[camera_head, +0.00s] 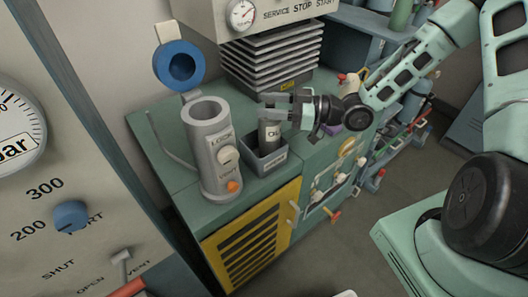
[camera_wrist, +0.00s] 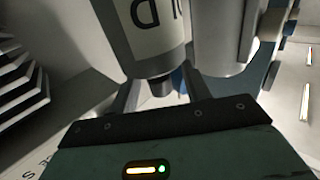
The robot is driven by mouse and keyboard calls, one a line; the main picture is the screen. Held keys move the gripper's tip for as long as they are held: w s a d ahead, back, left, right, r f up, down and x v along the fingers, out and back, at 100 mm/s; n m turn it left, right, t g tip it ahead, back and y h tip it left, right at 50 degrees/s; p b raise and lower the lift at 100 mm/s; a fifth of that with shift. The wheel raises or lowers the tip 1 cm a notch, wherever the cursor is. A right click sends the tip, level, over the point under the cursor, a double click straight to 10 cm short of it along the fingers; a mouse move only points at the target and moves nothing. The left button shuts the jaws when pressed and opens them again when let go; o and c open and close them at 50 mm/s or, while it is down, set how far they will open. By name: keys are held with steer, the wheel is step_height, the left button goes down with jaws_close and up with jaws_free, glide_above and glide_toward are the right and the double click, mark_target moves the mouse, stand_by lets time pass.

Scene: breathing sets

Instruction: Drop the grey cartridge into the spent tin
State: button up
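The grey cartridge (camera_head: 269,133) hangs upright beneath my gripper (camera_head: 272,106), its label partly readable as "OL". The spent tin (camera_head: 264,166) is an open dark grey box on the green bench top. The cartridge's lower end is over or within the tin's mouth; its exact depth is unclear.
A grey tube marked LOCK (camera_head: 208,150) stands just left of the tin, with its blue-ringed cap (camera_head: 179,66) swung open behind it. Valve levers (camera_head: 325,185) line the cabinet front on the right.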

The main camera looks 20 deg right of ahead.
steer(key=b+v, duration=0.2)
steer(key=v, duration=1.5)
steer(key=shift+d+b, duration=0.2)
steer(key=shift+b, duration=0.2)
